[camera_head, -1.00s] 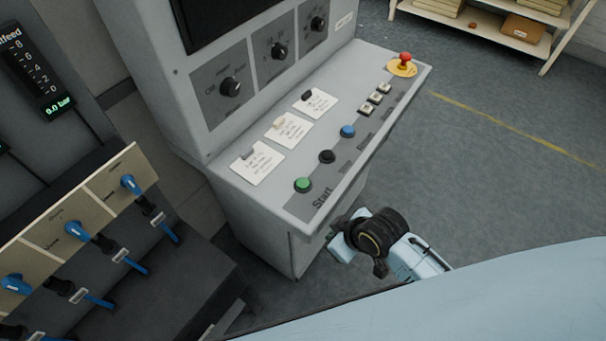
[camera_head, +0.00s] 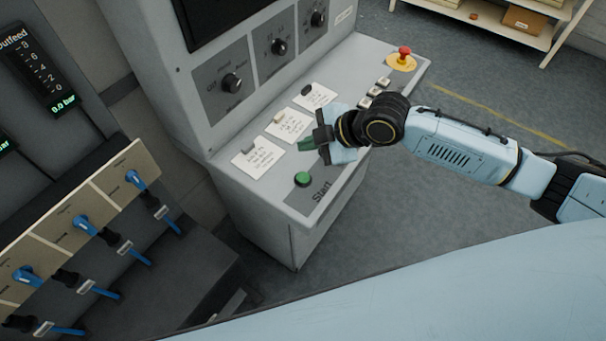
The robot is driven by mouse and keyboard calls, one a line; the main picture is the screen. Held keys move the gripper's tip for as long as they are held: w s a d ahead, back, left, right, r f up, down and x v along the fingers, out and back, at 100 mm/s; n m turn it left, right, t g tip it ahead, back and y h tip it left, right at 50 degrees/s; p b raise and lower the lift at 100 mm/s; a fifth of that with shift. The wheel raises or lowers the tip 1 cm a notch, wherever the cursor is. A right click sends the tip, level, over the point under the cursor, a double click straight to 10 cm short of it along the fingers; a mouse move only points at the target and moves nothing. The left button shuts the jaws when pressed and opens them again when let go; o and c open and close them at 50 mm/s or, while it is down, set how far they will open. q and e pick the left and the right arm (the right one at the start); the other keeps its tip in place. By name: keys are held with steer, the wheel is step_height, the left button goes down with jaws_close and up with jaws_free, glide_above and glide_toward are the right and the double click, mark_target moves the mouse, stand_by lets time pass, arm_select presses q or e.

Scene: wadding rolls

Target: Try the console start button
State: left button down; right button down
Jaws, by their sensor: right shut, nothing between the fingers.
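The console (camera_head: 279,211) is a grey cabinet with a sloping top panel. The green start button (camera_head: 303,179) sits at the panel's near end, beside the printed word Start. My right gripper (camera_head: 306,145) is over the panel, beyond the green button and apart from it. It is shut and empty, with its greenish fingertips pointing left towards the paper notes. The gripper and wrist hide the black and blue buttons. My left gripper is not in view.
Several paper notes (camera_head: 258,158) lie along the panel. A red emergency stop (camera_head: 403,54) stands at the far end, near white switches (camera_head: 375,91). Dial knobs (camera_head: 232,83) are on the upright face. Blue valve handles (camera_head: 84,224) are at left. Open floor lies right.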

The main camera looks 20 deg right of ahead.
stand_by(0.3)
steer(key=b, duration=0.7)
glide_above(308, 178)
step_height(308, 178, down, 8)
steer(key=shift+r, duration=0.1)
steer(key=shift+f, duration=0.5)
steer(key=shift+f+b, duration=0.15)
steer(key=shift+b, duration=0.15)
stand_by(1.0)
steer(key=shift+f, duration=0.3)
steer(key=shift+f, duration=0.45)
stand_by(0.6)
steer(key=shift+r, duration=0.1)
steer(key=shift+r+p, duration=0.65)
steer(key=shift+r, duration=0.1)
